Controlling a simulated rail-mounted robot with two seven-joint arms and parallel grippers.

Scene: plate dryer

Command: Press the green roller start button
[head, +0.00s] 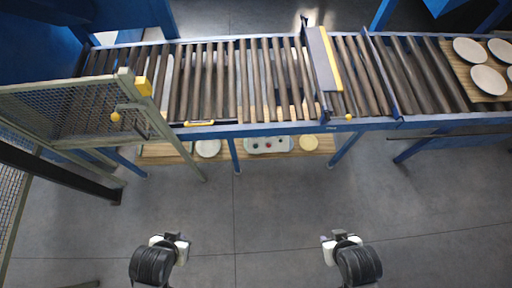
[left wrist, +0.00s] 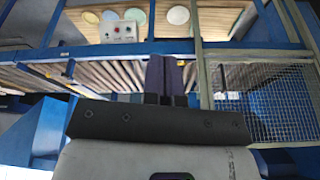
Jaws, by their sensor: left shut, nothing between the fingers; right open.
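A pale control box (head: 285,144) with several small round buttons, one of them reddish, sits on the wooden shelf below the roller conveyor. The box also shows near the top of the left wrist view (left wrist: 119,37). The buttons are too small to tell clearly which is green. My left gripper (head: 174,240) is low in the head view, well apart from the box. Its dark fingers show closed together and empty in the left wrist view (left wrist: 165,75). My right gripper (head: 340,236) is also low in the head view, open and empty, apart from the box.
The roller conveyor (head: 225,85) runs across the back, its blue frame edge above the shelf. Plates lie beside the box, including a white one (head: 207,148) and a yellow one (head: 309,142). A mesh gate (head: 75,108) stands at the left. The grey floor (head: 260,205) is clear.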

